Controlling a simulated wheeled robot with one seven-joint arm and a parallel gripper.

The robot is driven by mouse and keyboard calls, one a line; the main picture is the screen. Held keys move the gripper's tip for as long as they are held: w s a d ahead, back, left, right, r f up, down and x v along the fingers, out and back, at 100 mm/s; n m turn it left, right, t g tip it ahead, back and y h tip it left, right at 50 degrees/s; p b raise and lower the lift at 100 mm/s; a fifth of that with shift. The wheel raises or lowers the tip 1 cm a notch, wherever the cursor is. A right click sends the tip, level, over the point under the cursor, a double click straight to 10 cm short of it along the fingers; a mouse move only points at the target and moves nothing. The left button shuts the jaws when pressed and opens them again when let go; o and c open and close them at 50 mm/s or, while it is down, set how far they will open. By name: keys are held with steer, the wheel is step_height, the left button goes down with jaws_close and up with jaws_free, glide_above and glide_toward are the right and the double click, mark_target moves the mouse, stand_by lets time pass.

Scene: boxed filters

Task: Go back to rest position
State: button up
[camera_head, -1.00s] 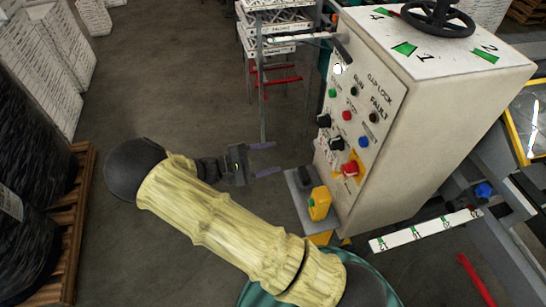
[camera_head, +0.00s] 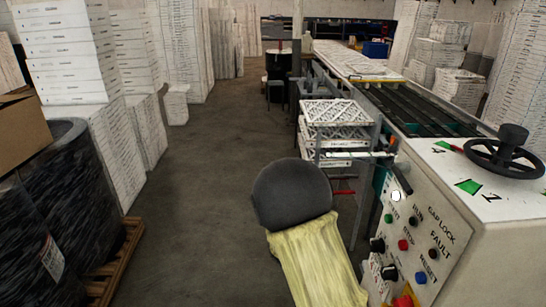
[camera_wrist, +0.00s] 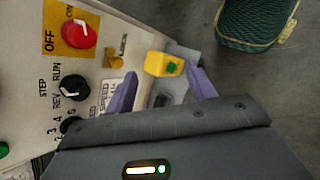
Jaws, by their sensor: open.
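My gripper (camera_wrist: 163,88) shows in the wrist view, with its two purple fingers apart and nothing between them. Beyond the fingers are a yellow box with a green button (camera_wrist: 160,64) and a grey plate beside the control panel. The panel (camera_wrist: 112,40) fills the left of the wrist view, with a red knob (camera_wrist: 79,33) on a yellow plate and black knobs below it. In the head view my arm rises at the bottom centre in a yellow sleeve; the gripper is outside that view. The control cabinet (camera_head: 481,215) stands at the right.
White filter boxes (camera_head: 65,50) are stacked at the left, with black wrapped drums (camera_head: 70,190) on a wooden pallet (camera_head: 122,262). A rack of white filters (camera_head: 337,113) and a long conveyor (camera_head: 420,110) stand ahead. The floor aisle (camera_head: 215,170) is clear.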

steer(key=s+r+m+t+y, duration=0.4)
steer(key=r+m+t+y, duration=0.1)
steer(key=r+t+y, duration=0.1)
step_height(320, 180, up, 3)
steer(key=shift+a+f+y, duration=0.1)
steer(key=shift+a+y, duration=0.1)
steer(key=shift+y, duration=0.7)
steer(key=shift+s, duration=0.1)
